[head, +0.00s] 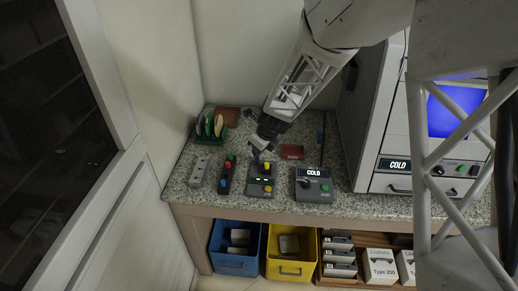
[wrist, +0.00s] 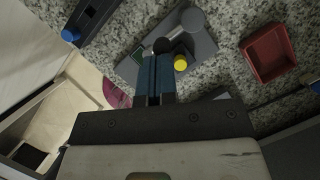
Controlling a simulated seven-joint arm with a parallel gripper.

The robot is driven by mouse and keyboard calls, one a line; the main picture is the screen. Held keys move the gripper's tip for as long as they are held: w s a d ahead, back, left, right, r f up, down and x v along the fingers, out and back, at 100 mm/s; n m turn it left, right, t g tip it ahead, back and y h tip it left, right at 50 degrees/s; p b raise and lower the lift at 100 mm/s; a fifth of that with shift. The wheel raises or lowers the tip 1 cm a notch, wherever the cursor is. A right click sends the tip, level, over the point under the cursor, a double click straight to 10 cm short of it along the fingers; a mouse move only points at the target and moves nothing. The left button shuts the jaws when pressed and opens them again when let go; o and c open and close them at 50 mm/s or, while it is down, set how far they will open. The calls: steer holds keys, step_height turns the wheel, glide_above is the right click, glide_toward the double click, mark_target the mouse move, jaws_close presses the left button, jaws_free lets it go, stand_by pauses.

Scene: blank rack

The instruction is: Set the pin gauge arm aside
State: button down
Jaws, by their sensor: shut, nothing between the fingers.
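The pin gauge appears to be the small grey box (head: 259,188) with a green display and yellow parts, near the counter's front edge. In the wrist view it is a grey plate (wrist: 205,48) with a yellow knob (wrist: 180,63). A grey arm (wrist: 178,33) with a round grey end and a dark end lies across it. My gripper (wrist: 157,62) is shut and empty, its fingertips close to the dark end; I cannot tell whether they touch. In the head view my gripper (head: 259,150) is just above and behind the box.
A control box reading COLD (head: 314,186) stands to the right, a box with coloured buttons (head: 227,174) to the left. A red tray (head: 292,152) lies behind right; it also shows in the wrist view (wrist: 268,53). A large machine (head: 376,125) bounds the right side.

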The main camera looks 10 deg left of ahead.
steer(key=shift+s+a+f+m, duration=0.1)
steer(key=shift+a+m, duration=0.05)
steer(key=shift+m, duration=0.15)
stand_by(0.4)
steer(key=shift+a, duration=0.75)
stand_by(1.6)
steer(key=shift+s+d, duration=0.1)
stand_by(0.3)
steer(key=s+d+r, duration=0.5)
steer(key=r, duration=0.4)
steer(key=shift+d+r, duration=0.15)
steer(key=shift+r, duration=0.2)
stand_by(0.5)
